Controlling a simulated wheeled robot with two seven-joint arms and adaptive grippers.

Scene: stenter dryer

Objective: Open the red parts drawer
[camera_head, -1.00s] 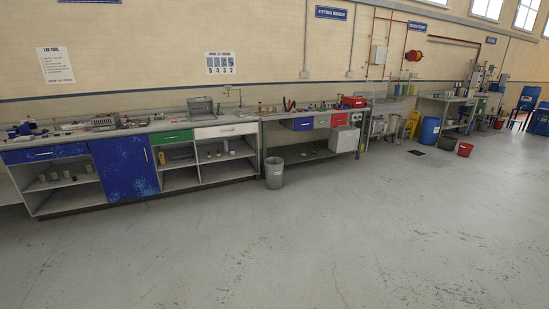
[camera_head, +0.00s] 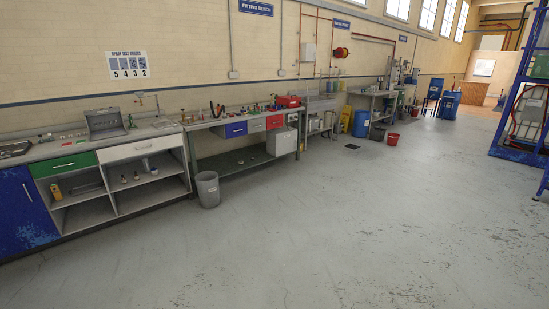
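The red parts drawer (camera_head: 275,122) is under the top of the fitting bench (camera_head: 215,119), at the right end of a row of drawers. It looks shut. A grey drawer (camera_head: 257,125) and a blue drawer (camera_head: 236,130) are to its left. A pale box (camera_head: 283,142) is just below and right of the red drawer. Neither of my grippers is in view.
A grey bin (camera_head: 208,189) stands on the floor at the bench's left front. A counter with cabinets (camera_head: 60,145) runs along the left wall. A blue barrel (camera_head: 361,123) and red bucket (camera_head: 393,139) are farther off. The middle floor is clear. A blue frame (camera_head: 510,120) stands at right.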

